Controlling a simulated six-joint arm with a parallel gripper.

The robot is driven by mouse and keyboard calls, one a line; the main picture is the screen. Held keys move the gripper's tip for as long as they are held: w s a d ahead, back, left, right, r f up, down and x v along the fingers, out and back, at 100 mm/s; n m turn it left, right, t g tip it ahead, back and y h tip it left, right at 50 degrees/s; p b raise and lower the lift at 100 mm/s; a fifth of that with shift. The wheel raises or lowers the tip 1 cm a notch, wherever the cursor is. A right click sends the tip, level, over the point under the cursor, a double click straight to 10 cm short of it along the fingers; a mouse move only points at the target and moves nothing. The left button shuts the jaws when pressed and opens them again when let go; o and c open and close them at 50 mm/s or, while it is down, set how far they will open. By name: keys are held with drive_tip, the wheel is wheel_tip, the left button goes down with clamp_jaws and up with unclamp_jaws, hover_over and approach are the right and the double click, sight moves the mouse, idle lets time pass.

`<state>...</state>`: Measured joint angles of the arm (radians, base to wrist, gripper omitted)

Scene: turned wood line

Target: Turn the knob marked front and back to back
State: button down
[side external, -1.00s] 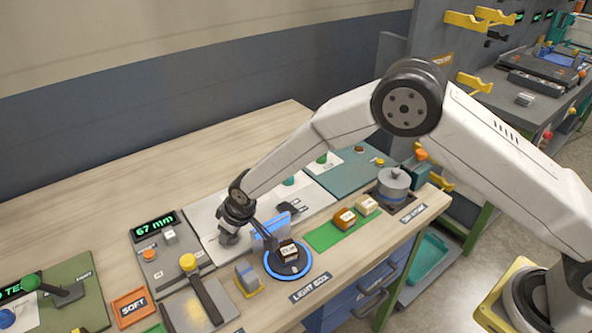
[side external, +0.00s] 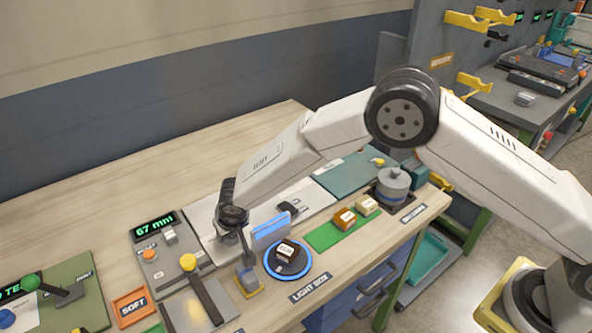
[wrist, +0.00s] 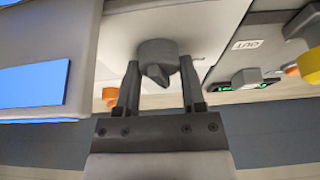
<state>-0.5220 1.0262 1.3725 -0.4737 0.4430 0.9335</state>
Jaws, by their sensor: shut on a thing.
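A grey knob (wrist: 157,50) with a pointed ridge stands over a white panel in the wrist view. My gripper (wrist: 160,72) is shut on this knob, with one finger on each side of it. The ridge points toward the bottom of the wrist view. I cannot read any front or back marks beside it. In the side external view my gripper (side external: 246,254) points down beside a blue screen (side external: 271,229). The knob between the fingers is too small and covered to tell there.
A display panel (side external: 152,226) and a yellow-topped lever (side external: 189,262) stand left of my gripper. A round light box (side external: 307,266) with a block (side external: 286,250) is close on the right.

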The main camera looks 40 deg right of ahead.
sight(225, 250)
drive_tip(key=m+h, duration=0.1)
drive_tip(key=m, duration=0.2)
drive_tip(key=m+h, duration=0.1)
drive_tip(key=m, duration=0.1)
drive_tip(key=shift+m+g, duration=0.4)
drive_tip(key=m+h, duration=0.1)
drive_tip(key=m, duration=0.1)
drive_tip(key=m+g, duration=0.1)
drive_tip(key=m, duration=0.2)
drive_tip(key=shift+a+f+m+h, duration=0.1)
drive_tip(key=shift+m+h, duration=0.2)
drive_tip(key=shift+h, duration=0.1)
drive_tip(key=shift+g, duration=0.3)
drive_tip(key=shift+c, duration=0.9)
unclamp_jaws()
drive_tip(key=v, duration=0.8)
